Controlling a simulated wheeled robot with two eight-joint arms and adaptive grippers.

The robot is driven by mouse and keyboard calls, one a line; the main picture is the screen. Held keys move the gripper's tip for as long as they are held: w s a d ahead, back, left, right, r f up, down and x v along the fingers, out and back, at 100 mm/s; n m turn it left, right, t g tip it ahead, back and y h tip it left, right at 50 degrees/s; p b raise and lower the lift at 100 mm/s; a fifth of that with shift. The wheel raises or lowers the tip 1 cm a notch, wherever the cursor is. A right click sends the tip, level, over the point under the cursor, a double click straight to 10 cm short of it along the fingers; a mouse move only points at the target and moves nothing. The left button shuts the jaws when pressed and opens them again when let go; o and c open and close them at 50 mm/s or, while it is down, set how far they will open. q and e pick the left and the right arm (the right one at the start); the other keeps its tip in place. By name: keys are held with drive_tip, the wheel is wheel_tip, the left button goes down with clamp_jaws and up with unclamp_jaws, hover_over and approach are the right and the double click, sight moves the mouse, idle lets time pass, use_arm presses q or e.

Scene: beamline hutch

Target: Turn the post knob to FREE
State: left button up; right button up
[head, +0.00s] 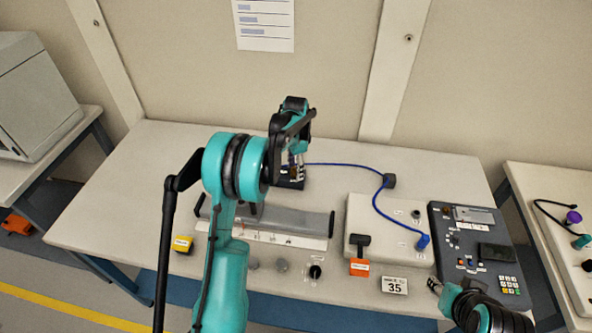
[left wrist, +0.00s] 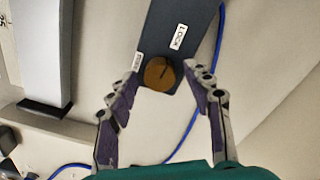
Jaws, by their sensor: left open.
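The post knob (left wrist: 160,74) is a round brass-coloured knob on a dark plate (left wrist: 176,18) in the left wrist view. A white LOCK label (left wrist: 179,36) is above it and a smaller label (left wrist: 137,62), too small to read surely, is at its left. A dark line on the knob seems to slant toward LOCK. My left gripper (left wrist: 157,88) is open, its fingers on either side of the knob and apparently not touching it. In the head view my left gripper (head: 296,157) hangs over the dark post base (head: 291,183), largely covering it. My right gripper (head: 435,286) is at the lower right, jaws unclear.
A blue cable (head: 345,165) runs from near the post to a white box (head: 365,215). A control panel (head: 470,250) stands at the right. The table's (head: 160,160) back left is bare.

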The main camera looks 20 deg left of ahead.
use_arm(q)
drive_tip(key=shift+f, duration=0.15)
drive_tip(key=c, duration=1.2)
drive_tip(key=shift+o, duration=0.2)
drive_tip(key=shift+n, duration=0.4)
drive_tip(key=n+p, duration=0.1)
drive_tip(key=n, duration=0.2)
drive_tip(key=shift+n, duration=0.4)
drive_tip(key=n, duration=0.5)
drive_tip(key=shift+p, duration=0.35)
drive_tip(key=n, duration=0.5)
drive_tip(key=shift+a+n+p, duration=0.1)
drive_tip(key=shift+n+p, duration=0.25)
drive_tip(key=shift+n, duration=1.85)
